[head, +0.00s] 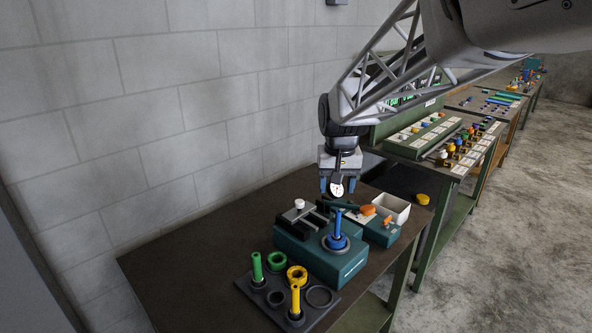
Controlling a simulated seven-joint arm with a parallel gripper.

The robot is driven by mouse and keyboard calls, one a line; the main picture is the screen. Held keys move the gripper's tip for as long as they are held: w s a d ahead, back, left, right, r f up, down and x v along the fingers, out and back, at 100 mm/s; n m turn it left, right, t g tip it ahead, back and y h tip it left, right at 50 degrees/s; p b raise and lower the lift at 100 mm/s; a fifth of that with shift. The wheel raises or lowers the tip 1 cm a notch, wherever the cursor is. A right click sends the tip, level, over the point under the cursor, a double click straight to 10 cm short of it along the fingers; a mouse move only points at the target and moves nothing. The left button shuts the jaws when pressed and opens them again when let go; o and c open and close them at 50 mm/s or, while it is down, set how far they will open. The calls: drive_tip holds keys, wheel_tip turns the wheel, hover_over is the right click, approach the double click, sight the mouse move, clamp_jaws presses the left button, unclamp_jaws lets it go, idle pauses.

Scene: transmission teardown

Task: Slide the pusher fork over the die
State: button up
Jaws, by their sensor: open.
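A teal press-like block (345,268) stands on the bench. A blue post (337,225) rises from a blue flanged ring on its right part; I cannot tell for sure which of these is the die. A dark slide, seemingly the pusher fork (303,217), lies on the block's left part with a white knob (299,204) on top. It appears beside the post, not around it; its prongs are too small to make out. My gripper (338,187) points down above and behind the block, its blue fingers apart, with a white dial between them in the picture. The dial's depth is unclear.
A dark tray (245,288) with green and yellow posts and rings stands in front. At the right are a teal unit (384,238) with orange knobs (367,210) and a white open box (404,211). The bench's left side (180,262) is clear; a wall runs behind.

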drive_tip(key=g, duration=0.1)
hover_over(299, 201)
wheel_tip(299, 201, down, 8)
drive_tip(key=shift+f, duration=0.2)
drive_tip(key=shift+f, duration=3.9)
clamp_jaws()
